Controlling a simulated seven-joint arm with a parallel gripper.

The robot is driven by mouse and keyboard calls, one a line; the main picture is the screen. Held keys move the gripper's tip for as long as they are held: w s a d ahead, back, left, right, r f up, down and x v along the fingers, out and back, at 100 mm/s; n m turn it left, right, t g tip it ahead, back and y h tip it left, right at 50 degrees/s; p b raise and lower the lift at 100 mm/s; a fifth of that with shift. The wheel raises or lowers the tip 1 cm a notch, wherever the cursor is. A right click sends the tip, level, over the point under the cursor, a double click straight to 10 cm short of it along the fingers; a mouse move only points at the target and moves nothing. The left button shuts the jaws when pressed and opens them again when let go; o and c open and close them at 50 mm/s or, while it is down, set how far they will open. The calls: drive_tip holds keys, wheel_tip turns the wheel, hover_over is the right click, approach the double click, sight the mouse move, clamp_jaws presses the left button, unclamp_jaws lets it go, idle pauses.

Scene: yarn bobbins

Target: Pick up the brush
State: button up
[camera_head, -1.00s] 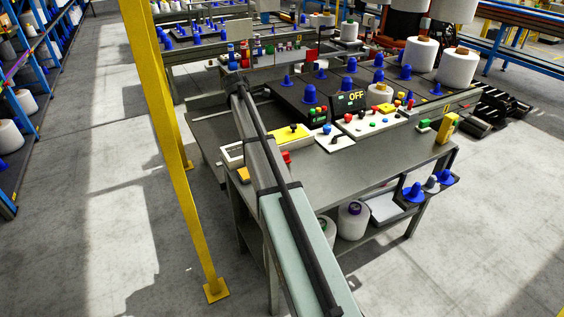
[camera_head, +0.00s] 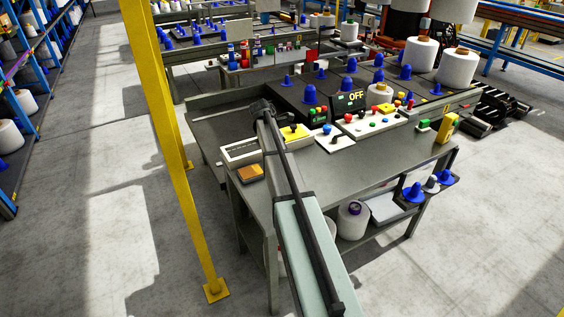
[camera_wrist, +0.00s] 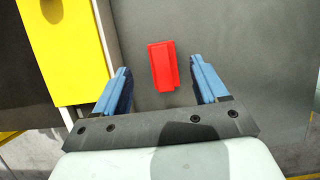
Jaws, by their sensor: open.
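A small red block-like object (camera_wrist: 163,66) lies on the grey table top (camera_wrist: 240,30) in the wrist view, with a ridge along its right side. No bristles show, so I cannot tell if it is the brush. My gripper (camera_wrist: 159,68) is open, its two blue fingers apart on either side of the red object in the picture. No contact is visible, and the height above it is unclear. In the head view my arm hides the red object and my fingers. An orange-brown block with a yellow edge (camera_head: 250,173) lies at the table's front left corner.
A white unit with a yellow panel (camera_head: 295,132) stands beside my arm; its yellow plate (camera_wrist: 68,45) also shows in the wrist view. A white control strip (camera_head: 375,121) and blue cones line the back. A yellow post (camera_head: 172,150) stands left.

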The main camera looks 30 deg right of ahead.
drive_tip(key=shift+a+x, duration=0.15)
drive_tip(key=shift+x, duration=1.25)
drive_tip(key=shift+a+x, duration=0.15)
drive_tip(key=shift+x, duration=1.3)
drive_tip(key=shift+s, duration=0.1)
drive_tip(key=shift+c, duration=0.3)
drive_tip(key=c, duration=1.1)
wheel_tip(320, 180, up, 10)
drive_tip(key=shift+f, duration=0.1)
drive_tip(key=o, duration=0.6)
drive_tip(key=shift+c, duration=0.2)
drive_tip(key=c, duration=0.4)
